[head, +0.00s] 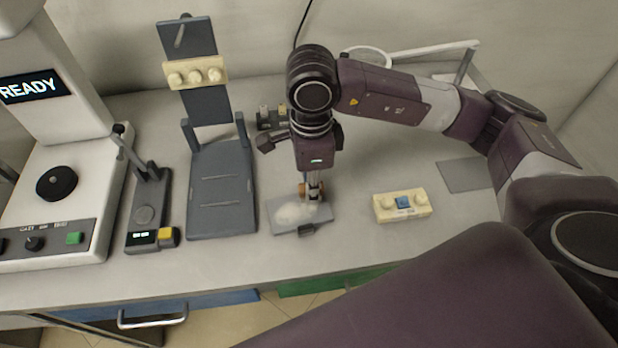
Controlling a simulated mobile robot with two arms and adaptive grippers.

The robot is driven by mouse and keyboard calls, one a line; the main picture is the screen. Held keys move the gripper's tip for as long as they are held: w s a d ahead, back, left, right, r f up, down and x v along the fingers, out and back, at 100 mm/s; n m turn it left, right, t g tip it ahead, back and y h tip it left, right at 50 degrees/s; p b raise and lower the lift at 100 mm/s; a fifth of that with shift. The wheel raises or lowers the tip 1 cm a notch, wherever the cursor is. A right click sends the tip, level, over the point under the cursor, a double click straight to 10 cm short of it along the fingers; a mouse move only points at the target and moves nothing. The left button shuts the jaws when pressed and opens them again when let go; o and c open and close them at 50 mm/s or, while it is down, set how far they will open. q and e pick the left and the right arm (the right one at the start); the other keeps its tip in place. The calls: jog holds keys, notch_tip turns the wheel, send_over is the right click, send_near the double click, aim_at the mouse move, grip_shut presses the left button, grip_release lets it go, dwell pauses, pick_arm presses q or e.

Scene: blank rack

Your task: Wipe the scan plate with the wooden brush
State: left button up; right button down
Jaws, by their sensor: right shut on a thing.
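The scan plate (280,225) appears to be the small grey plate lying on the bench near the middle. It has a whitish smudge (295,213) on its top. My right gripper (314,184) points down over the plate's far edge and is shut on the wooden brush (303,190). Only a small orange-brown part of the brush shows beside the fingers; the rest is hidden. The brush is at or just above the plate; I cannot tell if it touches. My left gripper is out of view.
A cream block with a blue middle (403,205) lies right of the plate. A dark grey stand (222,215) and a small device with a yellow button (143,238) stand to the left, beside a white machine reading READY (85,185). A flat grey pad (465,176) lies right.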

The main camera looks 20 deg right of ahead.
aim_at(314, 215)
jog(key=shift+s+a+b, duration=0.2)
jog(key=shift+s+a, duration=0.05)
jog(key=shift+s, duration=0.7)
jog(key=shift+s+a+b, duration=0.2)
jog(key=shift+s+a, duration=0.05)
jog(key=shift+s, duration=0.75)
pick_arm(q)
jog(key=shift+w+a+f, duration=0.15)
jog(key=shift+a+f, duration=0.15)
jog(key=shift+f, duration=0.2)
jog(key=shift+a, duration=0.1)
pick_arm(e)
jog(key=shift+a+r+p, duration=0.1)
jog(key=shift+r+p, duration=1.05)
jog(key=shift+r, duration=1.15)
jog(key=shift+r+p, duration=0.3)
jog(key=shift+r, duration=0.35)
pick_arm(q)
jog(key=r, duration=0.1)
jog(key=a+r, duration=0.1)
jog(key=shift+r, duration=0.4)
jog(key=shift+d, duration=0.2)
